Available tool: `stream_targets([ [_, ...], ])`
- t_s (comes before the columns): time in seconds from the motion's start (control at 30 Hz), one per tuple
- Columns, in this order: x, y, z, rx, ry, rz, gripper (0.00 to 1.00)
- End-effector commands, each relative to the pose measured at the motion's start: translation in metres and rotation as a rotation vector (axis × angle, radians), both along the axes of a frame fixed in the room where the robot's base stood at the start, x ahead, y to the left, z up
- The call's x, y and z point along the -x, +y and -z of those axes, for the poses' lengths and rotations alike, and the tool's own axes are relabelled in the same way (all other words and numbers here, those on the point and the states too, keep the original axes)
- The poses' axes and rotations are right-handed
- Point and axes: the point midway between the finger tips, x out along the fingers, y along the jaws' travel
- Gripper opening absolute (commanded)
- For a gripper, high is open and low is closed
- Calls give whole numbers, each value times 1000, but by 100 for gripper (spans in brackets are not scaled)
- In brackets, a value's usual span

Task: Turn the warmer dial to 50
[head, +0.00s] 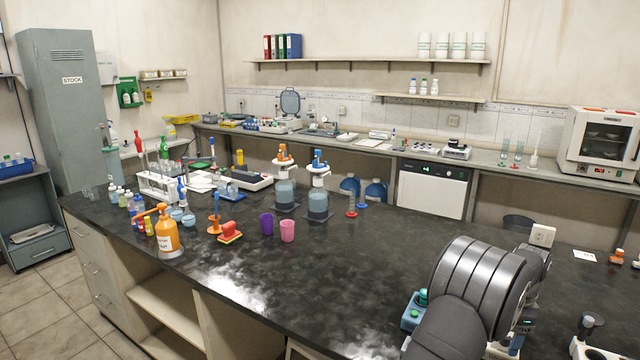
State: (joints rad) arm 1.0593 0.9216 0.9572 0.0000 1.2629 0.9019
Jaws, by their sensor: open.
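I cannot make out the warmer or a dial with a 50 mark for certain. A small blue device with a green knob (415,311) shows at the lower right, partly hidden behind my arm. Whether it is the warmer I cannot tell. My grey ribbed arm covers much of the bench at the lower right. My gripper's fingers are not visible; the arm hides that area or it lies outside the picture.
The black bench top (350,275) is clear in the middle. An orange pump bottle (167,237), a purple cup (267,224), a pink cup (287,231) and a red stamp (231,233) stand on the left. Two blue-grey dispenser bottles (318,200) stand behind them. Small items lie at the right edge.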

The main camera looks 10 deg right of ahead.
Motion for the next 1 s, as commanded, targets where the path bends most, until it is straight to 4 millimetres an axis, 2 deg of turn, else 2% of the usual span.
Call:
stream_targets([
  [0.5,0,0,0,0,0,-563,69],
  [0.63,0,0,0,0,0,-641,69],
  [0.87,0,0,0,0,0,-655,69],
  [1.0,0,0,0,0,0,-654,44],
])
